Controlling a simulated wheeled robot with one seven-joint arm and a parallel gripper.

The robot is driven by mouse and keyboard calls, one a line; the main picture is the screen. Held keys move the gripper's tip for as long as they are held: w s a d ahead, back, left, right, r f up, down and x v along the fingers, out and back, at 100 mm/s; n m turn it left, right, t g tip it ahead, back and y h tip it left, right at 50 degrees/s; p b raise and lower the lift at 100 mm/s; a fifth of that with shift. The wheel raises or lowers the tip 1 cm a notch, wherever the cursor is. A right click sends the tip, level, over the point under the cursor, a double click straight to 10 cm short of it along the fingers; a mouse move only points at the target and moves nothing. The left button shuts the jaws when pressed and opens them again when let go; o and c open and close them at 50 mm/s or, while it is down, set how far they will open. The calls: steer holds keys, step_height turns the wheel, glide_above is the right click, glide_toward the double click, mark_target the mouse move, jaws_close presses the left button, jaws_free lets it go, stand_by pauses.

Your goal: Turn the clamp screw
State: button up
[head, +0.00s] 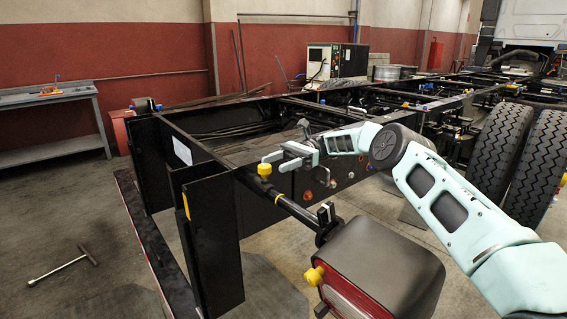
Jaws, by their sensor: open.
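My gripper (277,162) is open at the end of my pale green arm, over the rear end of the chassis. A dark clamp (326,218) holds the bar near the box.
The black chassis frame (190,150) stretches back to the right, with large tyres (500,150) beside it. A workbench (45,97) stands at the left wall. A T-shaped tool (62,268) lies on the floor, which is mostly clear at left.

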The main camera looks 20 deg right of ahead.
steer(key=shift+v, duration=1.2)
steer(key=d+f+m+t+y+p, duration=0.2)
steer(key=d+f+m+t+p, duration=0.1)
steer(key=d+f+m+t, duration=0.25)
steer(key=m+t+h+p, duration=0.4)
steer(key=m+t+p, duration=0.4)
steer(key=t, duration=0.4)
glide_toward(264, 165)
steer(key=shift+n, duration=0.75)
steer(key=p+x, duration=0.1)
steer(key=x, duration=0.2)
steer(key=p+x, duration=0.2)
steer(key=x, duration=0.1)
steer(key=p+x, duration=0.1)
steer(key=x, duration=0.2)
steer(key=shift+w+a+f+p, duration=0.15)
steer(key=shift+a+f+p, duration=0.2)
steer(key=shift+a+f, duration=0.05)
steer(key=shift+c, duration=0.3)
